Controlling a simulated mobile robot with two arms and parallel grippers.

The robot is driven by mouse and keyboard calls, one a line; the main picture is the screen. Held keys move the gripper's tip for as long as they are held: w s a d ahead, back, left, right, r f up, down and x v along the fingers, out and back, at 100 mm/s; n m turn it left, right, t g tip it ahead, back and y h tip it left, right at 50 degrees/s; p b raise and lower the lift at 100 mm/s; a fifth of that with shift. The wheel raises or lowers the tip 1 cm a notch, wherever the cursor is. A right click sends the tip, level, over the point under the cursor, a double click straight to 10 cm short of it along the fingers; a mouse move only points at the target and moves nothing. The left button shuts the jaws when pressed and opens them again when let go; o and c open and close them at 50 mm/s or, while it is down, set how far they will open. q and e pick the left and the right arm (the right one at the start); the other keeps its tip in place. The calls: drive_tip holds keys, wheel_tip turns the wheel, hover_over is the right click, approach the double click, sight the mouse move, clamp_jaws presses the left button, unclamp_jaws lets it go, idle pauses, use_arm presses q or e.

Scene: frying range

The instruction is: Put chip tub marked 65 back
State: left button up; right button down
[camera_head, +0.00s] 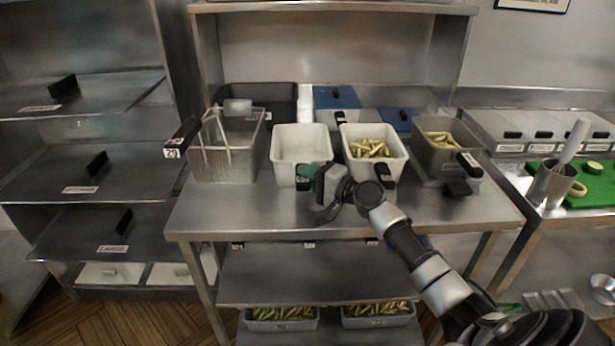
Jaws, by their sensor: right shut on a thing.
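An empty white tub (287,133) stands on the steel worktop, left of a second white tub (401,146) that holds chips. I cannot read a 65 on either tub. My left gripper is not in view.
A wire basket (222,155) stands at the left of the worktop (240,212), and a steel container with chips (438,138) at the right. More chip tubs (282,325) sit on the bottom shelf. Labelled shelves (80,185) at the left look mostly empty. The front worktop is clear.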

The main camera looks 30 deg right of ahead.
drive_tip(key=c, duration=0.8)
unclamp_jaws()
drive_tip(key=shift+f, duration=0.1)
drive_tip(key=shift+c, duration=0.2)
drive_tip(key=shift+s, duration=0.1)
drive_tip(key=shift+s+d+f, duration=0.1)
drive_tip(key=shift+s+d, duration=0.1)
drive_tip(key=shift+s, duration=0.1)
drive_tip(key=b+v, duration=0.2)
drive_tip(key=v, duration=0.7)
drive_tip(key=shift+a, duration=0.1)
drive_tip(key=shift+s, duration=0.5)
